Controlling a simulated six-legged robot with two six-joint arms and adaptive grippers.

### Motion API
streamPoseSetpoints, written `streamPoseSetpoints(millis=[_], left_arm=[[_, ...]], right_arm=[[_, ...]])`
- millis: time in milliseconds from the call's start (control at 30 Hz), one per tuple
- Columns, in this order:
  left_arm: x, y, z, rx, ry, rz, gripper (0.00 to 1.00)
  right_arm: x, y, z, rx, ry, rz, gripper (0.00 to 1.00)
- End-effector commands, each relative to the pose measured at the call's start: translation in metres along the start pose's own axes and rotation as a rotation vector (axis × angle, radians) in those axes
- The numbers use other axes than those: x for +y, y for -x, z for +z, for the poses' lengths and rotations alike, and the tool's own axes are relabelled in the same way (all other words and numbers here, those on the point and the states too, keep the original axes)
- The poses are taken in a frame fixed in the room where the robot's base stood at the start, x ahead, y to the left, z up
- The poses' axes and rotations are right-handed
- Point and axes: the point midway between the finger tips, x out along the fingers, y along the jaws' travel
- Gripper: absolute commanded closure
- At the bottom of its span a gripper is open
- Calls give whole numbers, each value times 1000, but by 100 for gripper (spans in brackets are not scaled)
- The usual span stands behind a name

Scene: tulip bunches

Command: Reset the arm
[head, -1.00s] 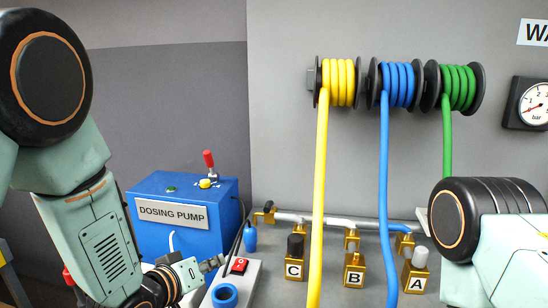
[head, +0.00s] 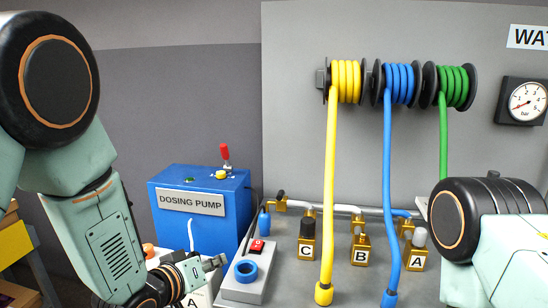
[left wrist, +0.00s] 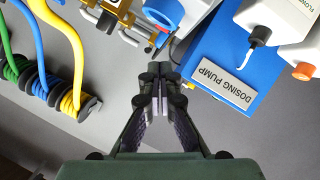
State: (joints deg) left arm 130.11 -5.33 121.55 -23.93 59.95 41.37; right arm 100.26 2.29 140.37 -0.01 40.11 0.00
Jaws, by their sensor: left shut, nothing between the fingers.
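My left arm comes in from the left in the head view, folded downward. Its gripper (head: 215,262) is shut and empty, in front of the blue dosing pump (head: 180,232) in the picture, apart from it as far as I can see. In the left wrist view the shut fingers (left wrist: 160,76) meet with nothing between them, and the dosing pump (left wrist: 215,62) lies beyond to the right. My right arm shows at the right edge of the head view, but its gripper is out of view.
Yellow (head: 328,200), blue (head: 388,190) and green (head: 444,140) hoses hang from wall reels. Brass valves C (head: 306,251), B (head: 360,256) and A (head: 416,261) stand along a pipe. A switch box with a red switch (head: 257,246) and a blue ring (head: 246,271) stands near the left gripper.

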Motion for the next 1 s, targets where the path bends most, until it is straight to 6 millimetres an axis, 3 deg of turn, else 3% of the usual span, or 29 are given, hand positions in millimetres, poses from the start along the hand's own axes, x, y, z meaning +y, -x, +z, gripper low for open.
streamPoseSetpoints(millis=[167,367,567,700,900,1000], left_arm=[[-20,6,14,-48,-122,-88,100],[-65,27,69,-183,-211,-227,100],[-120,70,162,-412,-252,-368,100],[-152,116,238,-607,-247,-452,100],[-180,188,334,-857,-176,-546,100],[-185,214,368,-935,-133,-575,100]], right_arm=[[0,0,0,0,0,0,60],[0,-7,0,0,0,0,60],[0,-20,0,0,0,0,60],[0,-32,0,0,0,0,60],[0,-51,0,0,0,0,60],[0,-58,0,0,0,0,60]])
